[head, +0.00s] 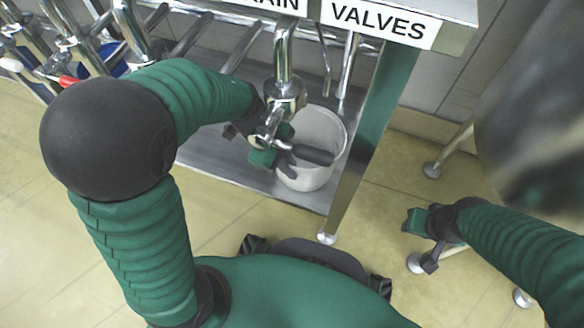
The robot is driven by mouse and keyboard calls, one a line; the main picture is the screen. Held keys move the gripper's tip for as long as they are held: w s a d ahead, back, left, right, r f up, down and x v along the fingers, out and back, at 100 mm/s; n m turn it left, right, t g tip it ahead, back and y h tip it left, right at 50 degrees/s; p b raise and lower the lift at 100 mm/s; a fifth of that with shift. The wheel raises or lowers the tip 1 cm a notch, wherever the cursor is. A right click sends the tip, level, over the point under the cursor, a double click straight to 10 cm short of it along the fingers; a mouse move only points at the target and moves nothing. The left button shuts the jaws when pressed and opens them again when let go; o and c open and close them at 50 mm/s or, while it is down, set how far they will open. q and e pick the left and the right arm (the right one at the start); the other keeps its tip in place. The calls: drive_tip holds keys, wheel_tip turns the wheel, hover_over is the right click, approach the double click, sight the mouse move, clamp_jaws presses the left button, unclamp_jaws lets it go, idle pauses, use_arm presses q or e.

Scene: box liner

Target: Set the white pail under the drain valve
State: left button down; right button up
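The white pail (326,133) stands upright on the low steel shelf, its open top facing me. The chrome drain valve (285,92) comes down from above, and its lower end overlaps the pail's left side and mouth in the head view. A dark lever-like piece (313,155) crosses in front of the pail. My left gripper (270,150) is at the valve's lower end and the pail's near left side. Whether it touches either, and its finger gap, are unclear. My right gripper (418,243) is over the floor at the right, fingers apart and empty.
A sign reading "VALVES" (378,22) is on the steel frame above. A green-grey post (372,130) stands right of the pail. More chrome pipes and a red-tipped handle (68,81) are at the left. Tiled floor (225,205) is open in front.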

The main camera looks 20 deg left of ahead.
use_arm(q)
drive_tip(key=c, duration=2.1)
unclamp_jaws()
drive_tip(key=o, duration=0.5)
